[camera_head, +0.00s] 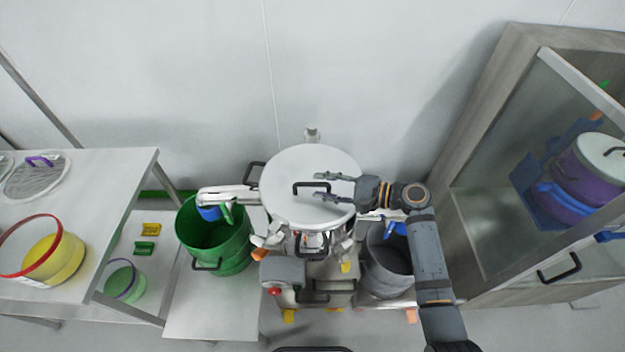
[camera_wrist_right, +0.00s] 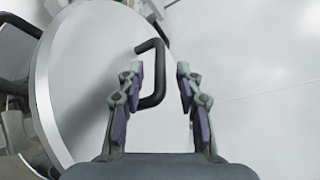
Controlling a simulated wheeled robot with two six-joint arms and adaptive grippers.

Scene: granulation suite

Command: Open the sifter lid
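The sifter lid (camera_head: 288,208) is a round, pale grey disc lying flat on top of the sifter (camera_head: 310,272) in the middle of the head view. A black bar handle (camera_head: 311,185) stands on the lid. My right gripper (camera_head: 318,186) reaches over the lid from the right, at the handle. In the right wrist view the handle (camera_wrist_right: 157,72) shows between the two spread fingers of the right gripper (camera_wrist_right: 160,78), nearer the left finger; I cannot tell whether it touches. The lid (camera_wrist_right: 90,75) fills the left there. My left gripper is not in view.
A green bucket (camera_head: 203,232) stands left of the sifter and a grey bucket (camera_head: 388,265) right of it. A table (camera_head: 120,170) with a yellow, red-rimmed container (camera_head: 55,258) is at the left. A glass-fronted cabinet (camera_head: 500,235) stands at the right. Wall lies behind.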

